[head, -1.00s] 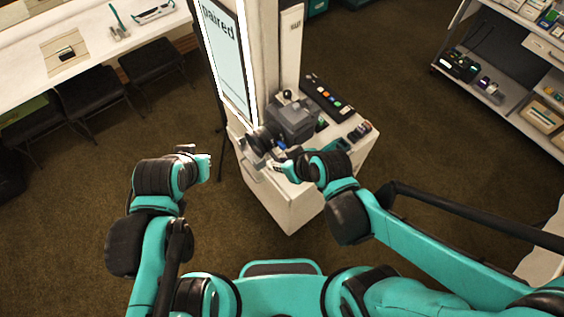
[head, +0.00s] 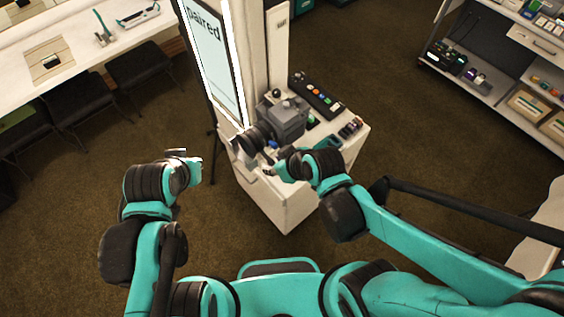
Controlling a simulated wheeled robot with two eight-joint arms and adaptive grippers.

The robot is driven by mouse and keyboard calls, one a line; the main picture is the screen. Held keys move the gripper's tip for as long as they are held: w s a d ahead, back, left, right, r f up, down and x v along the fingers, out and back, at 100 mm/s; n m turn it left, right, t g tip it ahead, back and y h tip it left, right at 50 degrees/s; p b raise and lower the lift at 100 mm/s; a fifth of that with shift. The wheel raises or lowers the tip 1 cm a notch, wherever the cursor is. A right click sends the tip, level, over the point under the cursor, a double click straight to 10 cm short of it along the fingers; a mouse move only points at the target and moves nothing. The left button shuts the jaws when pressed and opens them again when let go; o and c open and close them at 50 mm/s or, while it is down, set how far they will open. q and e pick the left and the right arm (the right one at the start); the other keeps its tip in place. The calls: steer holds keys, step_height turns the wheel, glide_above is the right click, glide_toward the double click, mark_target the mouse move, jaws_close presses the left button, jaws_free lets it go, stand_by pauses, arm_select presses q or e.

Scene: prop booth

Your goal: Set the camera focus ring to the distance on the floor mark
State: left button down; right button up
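The grey camera (head: 286,118) sits on top of a white cabinet stand, with its dark ribbed lens (head: 258,136) pointing toward the lower left. The focus ring cannot be told apart from the rest of the lens at this size. My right gripper (head: 272,170) is at the front edge of the stand, close below the lens. Whether it touches the lens, and whether its fingers are open, I cannot tell. My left gripper (head: 193,165) is in the air left of the stand, apart from it; its finger opening is unclear. I see no readable floor mark.
The white cabinet (head: 288,207) also carries a black button panel (head: 316,95) and small items at its right. A lit screen (head: 212,50) rises behind the lens. Chairs and a long table (head: 85,50) stand left, shelves (head: 497,85) right. Brown floor is open around the cabinet.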

steer(key=v, duration=1.1)
steer(key=shift+s+d+r, duration=0.2)
steer(key=shift+s+d, duration=0.05)
steer(key=shift+s, duration=0.05)
steer(key=w+d+f+m+h+b, duration=0.1)
steer(key=d+f+b, duration=0.3)
steer(key=f+b, duration=0.4)
steer(key=w+d+f+m+t+h+b, duration=0.1)
steer(key=d+f+m+b, duration=0.2)
steer(key=f+b, duration=0.4)
steer(key=w+d+f+m+h+b, duration=0.1)
steer(key=d+f+m+h+b, duration=0.1)
steer(key=d+f+b, duration=0.3)
step_height(320, 180, down, 5)
steer(key=m+b, duration=0.1)
steer(key=b, duration=0.2)
steer(key=shift+b, duration=0.3)
steer(key=shift+a, duration=0.1)
